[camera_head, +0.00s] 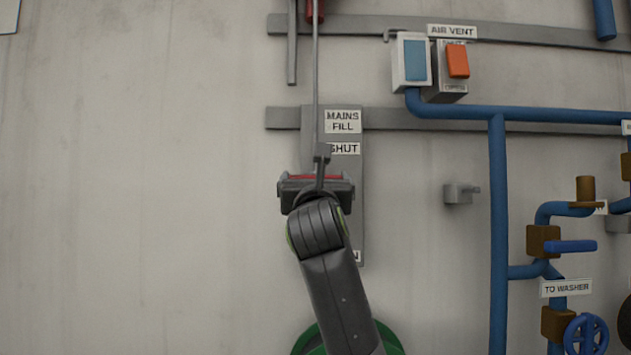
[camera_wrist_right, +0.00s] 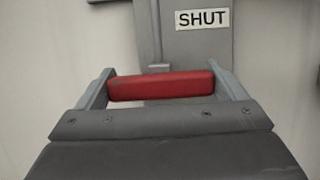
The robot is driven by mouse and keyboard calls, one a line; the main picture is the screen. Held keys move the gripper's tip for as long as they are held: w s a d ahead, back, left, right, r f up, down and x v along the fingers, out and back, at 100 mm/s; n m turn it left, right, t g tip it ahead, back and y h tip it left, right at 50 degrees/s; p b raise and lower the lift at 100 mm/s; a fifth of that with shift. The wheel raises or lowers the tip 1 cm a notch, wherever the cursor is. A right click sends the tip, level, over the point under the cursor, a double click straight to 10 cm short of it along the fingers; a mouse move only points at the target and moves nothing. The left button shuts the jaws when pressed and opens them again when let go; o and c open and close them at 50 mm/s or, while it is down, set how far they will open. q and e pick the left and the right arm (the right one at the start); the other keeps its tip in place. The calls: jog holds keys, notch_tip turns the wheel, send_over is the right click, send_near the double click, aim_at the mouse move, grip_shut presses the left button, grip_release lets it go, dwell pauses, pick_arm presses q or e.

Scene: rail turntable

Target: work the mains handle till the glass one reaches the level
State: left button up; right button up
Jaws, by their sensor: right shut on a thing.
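The mains handle is a red bar, showing in the head view (camera_head: 316,178) just below the SHUT label, with a thin grey rod (camera_head: 316,90) running up from it. In the right wrist view the red handle (camera_wrist_right: 160,86) lies level across the jaws. My right gripper (camera_head: 316,182) is shut on it; its two fingers (camera_wrist_right: 160,88) stand at the handle's ends. The grey MAINS FILL plate (camera_head: 355,200) is behind, partly hidden by my gripper and arm. No glass or level mark is in view. My left gripper is not in view.
A green round thing (camera_head: 385,338) is partly behind my arm.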

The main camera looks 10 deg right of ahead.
jog(key=o, duration=1.1)
jog(key=shift+s+a+f+b, duration=0.1)
jog(key=shift+s+f+b, duration=0.2)
jog(key=shift+s+b, duration=0.15)
jog(key=b+v, duration=1.4)
jog(key=v, duration=0.2)
jog(key=shift+b, duration=0.35)
jog(key=shift+s+a, duration=0.1)
